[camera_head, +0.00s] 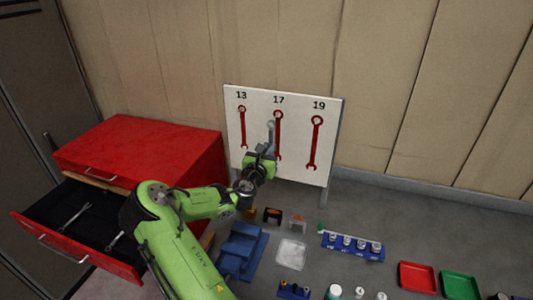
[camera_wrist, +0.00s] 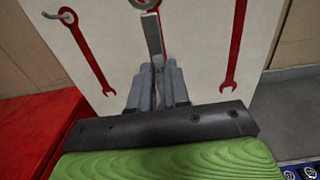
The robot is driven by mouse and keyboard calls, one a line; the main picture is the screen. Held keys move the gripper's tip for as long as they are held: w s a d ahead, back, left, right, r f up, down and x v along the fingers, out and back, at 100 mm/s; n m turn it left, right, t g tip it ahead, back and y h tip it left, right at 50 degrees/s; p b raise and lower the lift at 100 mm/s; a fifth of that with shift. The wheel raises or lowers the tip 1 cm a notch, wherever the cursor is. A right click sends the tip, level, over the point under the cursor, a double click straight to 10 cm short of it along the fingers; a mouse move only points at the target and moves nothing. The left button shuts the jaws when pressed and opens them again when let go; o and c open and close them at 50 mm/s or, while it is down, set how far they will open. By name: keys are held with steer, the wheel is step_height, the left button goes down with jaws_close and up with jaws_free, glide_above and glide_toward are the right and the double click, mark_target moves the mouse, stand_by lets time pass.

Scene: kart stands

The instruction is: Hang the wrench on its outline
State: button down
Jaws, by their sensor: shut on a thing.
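My gripper (camera_head: 262,158) is shut on a grey wrench (camera_head: 270,133), which stands roughly upright in front of the white board (camera_head: 296,170). In the wrist view, the fingers (camera_wrist: 157,92) clasp the wrench shaft (camera_wrist: 153,36). The board carries red wrench outlines marked 13 (camera_head: 243,128), 17 (camera_head: 278,125) and 19 (camera_head: 314,145). The held wrench overlaps the left side of the 17 outline; its upper end is slightly below that outline's ring. A grey peg (camera_wrist: 50,15) sticks out at the 13 outline. I cannot tell whether the wrench touches the board.
A red cabinet (camera_head: 140,150) stands left, its drawer (camera_head: 80,255) open with wrenches (camera_head: 73,215) inside. A blue block (camera_head: 240,250), a clear tray (camera_head: 291,254), a blue socket holder (camera_head: 352,246), a red tray (camera_head: 417,278) and a green tray (camera_head: 459,286) sit on the grey bench.

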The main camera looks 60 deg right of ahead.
steer(key=shift+w+d+f+p, duration=0.1)
steer(key=shift+w+d+p, duration=0.1)
steer(key=shift+d, duration=0.95)
steer(key=shift+w+d+f+p, duration=0.15)
steer(key=shift+w+d, duration=0.05)
steer(key=shift+d, duration=1)
steer(key=shift+w+d+f+p, duration=0.1)
steer(key=shift+w+d+p, duration=0.1)
steer(key=shift+d, duration=0.95)
steer(key=shift+d, duration=0.1)
steer(key=c, duration=1)
jaws_free()
